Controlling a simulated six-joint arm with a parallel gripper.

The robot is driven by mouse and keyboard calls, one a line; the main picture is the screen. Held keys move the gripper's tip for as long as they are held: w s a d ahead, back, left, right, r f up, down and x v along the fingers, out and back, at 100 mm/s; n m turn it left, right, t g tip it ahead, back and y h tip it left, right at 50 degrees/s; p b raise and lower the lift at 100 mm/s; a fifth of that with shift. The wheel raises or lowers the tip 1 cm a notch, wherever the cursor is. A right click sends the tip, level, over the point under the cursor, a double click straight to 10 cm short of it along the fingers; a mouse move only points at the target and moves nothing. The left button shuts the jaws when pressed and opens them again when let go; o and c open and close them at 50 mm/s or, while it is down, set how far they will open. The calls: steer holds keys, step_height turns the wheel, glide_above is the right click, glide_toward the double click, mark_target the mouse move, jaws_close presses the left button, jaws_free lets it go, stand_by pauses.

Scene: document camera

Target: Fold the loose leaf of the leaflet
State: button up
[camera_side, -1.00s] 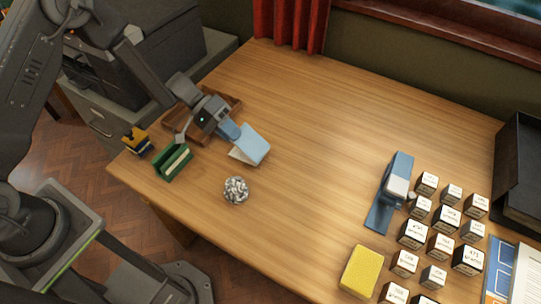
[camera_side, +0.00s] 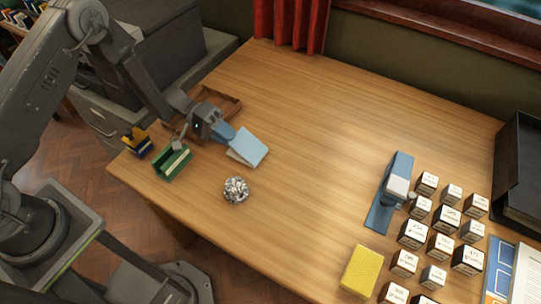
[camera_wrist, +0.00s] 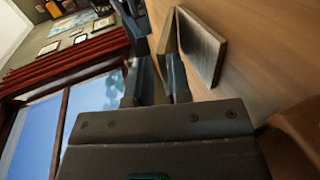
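The light blue leaflet (camera_side: 250,147) lies near the left end of the desk, its blue upper leaf over a paler layer at the lower edge. In the wrist view it shows as two greyish panels (camera_wrist: 203,46) at an angle to each other, with a wedge between them. My gripper (camera_side: 230,136) is low at the leaflet's left side. In the wrist view its two fingers (camera_wrist: 155,82) stand apart with a gap between them. One finger is close against the nearer panel; contact is unclear. The leaflet's left edge is partly hidden by the gripper.
A wooden tray (camera_side: 217,103) is behind my gripper. A green holder (camera_side: 172,163), a yellow-and-dark item (camera_side: 136,142) and a crumpled ball (camera_side: 236,189) are near the front. A blue device (camera_side: 390,192), white-topped blocks (camera_side: 447,217) and a yellow sponge (camera_side: 361,271) stand right. The desk middle is clear.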

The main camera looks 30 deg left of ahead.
steer(key=shift+o, duration=0.9)
steer(key=shift+v, duration=3.05)
steer(key=s+d+r+m+g+y, duration=0.1)
steer(key=s+r+y, duration=0.3)
steer(key=r, duration=0.5)
steer(key=s+d+r+m+g+y, duration=0.1)
steer(key=s+r+y, duration=0.3)
steer(key=r, duration=0.6)
steer(key=s+a+r+n+t+y, duration=0.1)
steer(key=s+a+r+t+y, duration=0.1)
steer(key=s, duration=0.5)
steer(key=s+a+r+n+t+y, duration=0.1)
steer(key=s+r+t+y, duration=0.3)
steer(key=s, duration=0.4)
step_height(320, 180, up, 3)
steer(key=shift+a+f+t, duration=0.1)
steer(key=shift+a+t, duration=0.3)
steer(key=shift+t, duration=0.4)
